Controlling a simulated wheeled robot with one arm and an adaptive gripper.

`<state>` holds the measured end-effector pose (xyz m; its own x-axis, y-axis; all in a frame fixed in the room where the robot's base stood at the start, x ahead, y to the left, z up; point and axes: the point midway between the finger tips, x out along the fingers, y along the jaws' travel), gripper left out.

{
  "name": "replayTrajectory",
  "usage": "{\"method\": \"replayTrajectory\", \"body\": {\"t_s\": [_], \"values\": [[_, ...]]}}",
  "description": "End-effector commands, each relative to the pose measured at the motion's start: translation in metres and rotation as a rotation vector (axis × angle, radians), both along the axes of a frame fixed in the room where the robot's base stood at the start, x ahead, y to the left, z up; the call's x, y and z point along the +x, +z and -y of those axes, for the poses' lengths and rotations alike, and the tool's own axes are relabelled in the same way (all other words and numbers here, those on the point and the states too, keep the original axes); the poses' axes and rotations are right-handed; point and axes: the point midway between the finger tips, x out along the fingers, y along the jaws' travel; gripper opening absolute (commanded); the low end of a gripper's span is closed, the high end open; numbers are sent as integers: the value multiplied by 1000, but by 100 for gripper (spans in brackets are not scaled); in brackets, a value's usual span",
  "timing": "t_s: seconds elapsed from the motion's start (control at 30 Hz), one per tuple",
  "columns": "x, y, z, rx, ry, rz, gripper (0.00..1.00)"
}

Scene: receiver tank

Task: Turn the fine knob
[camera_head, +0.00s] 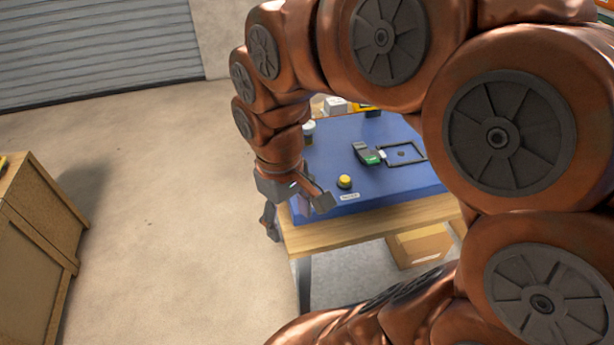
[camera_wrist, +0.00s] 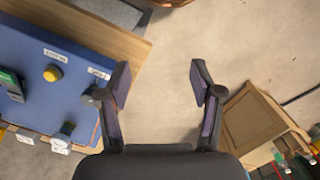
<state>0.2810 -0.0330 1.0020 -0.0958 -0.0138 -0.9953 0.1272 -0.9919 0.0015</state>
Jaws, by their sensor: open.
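A blue panel (camera_head: 385,190) lies on a wooden table. A yellow round knob (camera_head: 344,181) stands near its front edge, beside a small white label; the knob also shows in the wrist view (camera_wrist: 52,73). I cannot read the labels, so I cannot tell which part is the fine knob. A second label (camera_wrist: 99,73) lies near the panel's edge in the wrist view, close to my left finger, which may hide what is beside it. My gripper (camera_head: 296,212) is open and empty, at the panel's front left corner. In the wrist view, bare floor shows between its fingers (camera_wrist: 160,84).
A grey-green device (camera_head: 367,154) and a black square frame (camera_head: 405,154) are on the panel. A pale round part (camera_head: 308,128) is at its far left. A wooden crate (camera_head: 35,240) stands on the floor at left. The floor between is clear.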

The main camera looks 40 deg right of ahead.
Motion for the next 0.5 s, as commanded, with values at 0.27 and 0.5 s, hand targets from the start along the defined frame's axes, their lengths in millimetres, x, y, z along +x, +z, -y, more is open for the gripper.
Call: {"method": "replayTrajectory", "body": {"t_s": [0.27,0.5], "values": [[91,-13,70,-1,32,64,65],[131,-25,128,-15,18,95,65]]}}
